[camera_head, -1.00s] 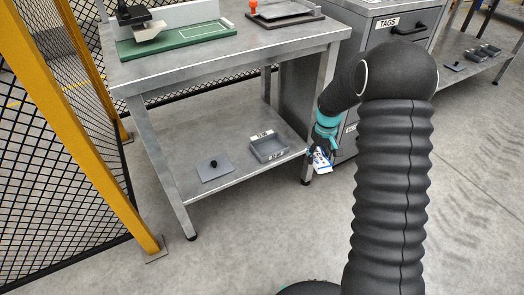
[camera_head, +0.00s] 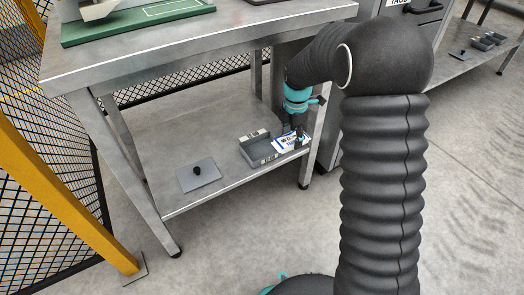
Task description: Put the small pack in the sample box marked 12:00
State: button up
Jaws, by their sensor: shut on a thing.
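My gripper (camera_head: 297,131) is shut on a small white and blue pack (camera_head: 287,143). It holds the pack at the right end of the table's lower shelf, by the right edge of an open grey box (camera_head: 247,155). I cannot tell whether the pack is above the box's rim or beside it. The box has white labels on its back and front; the writing is too small to read surely. A flat grey lid (camera_head: 197,176) with a black knob lies on the shelf to the left of the box.
The lower shelf (camera_head: 172,139) is bare around the lid and behind the box. The tabletop (camera_head: 200,42) overhangs it, with a green-based device (camera_head: 140,24) on top. A yellow fence post (camera_head: 60,190) stands left. More small boxes (camera_head: 487,40) sit on a far shelf at right.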

jog(key=b, duration=0.1)
send_over(262, 152)
notch_tip(262, 152, down, 7)
jog(key=shift+f+b, duration=0.4)
jog(key=shift+f, duration=1.6)
jog(key=shift+f, duration=0.15)
jog(key=o, duration=1)
jog(key=shift+r+p, duration=0.6)
jog(key=shift+r, duration=3.35)
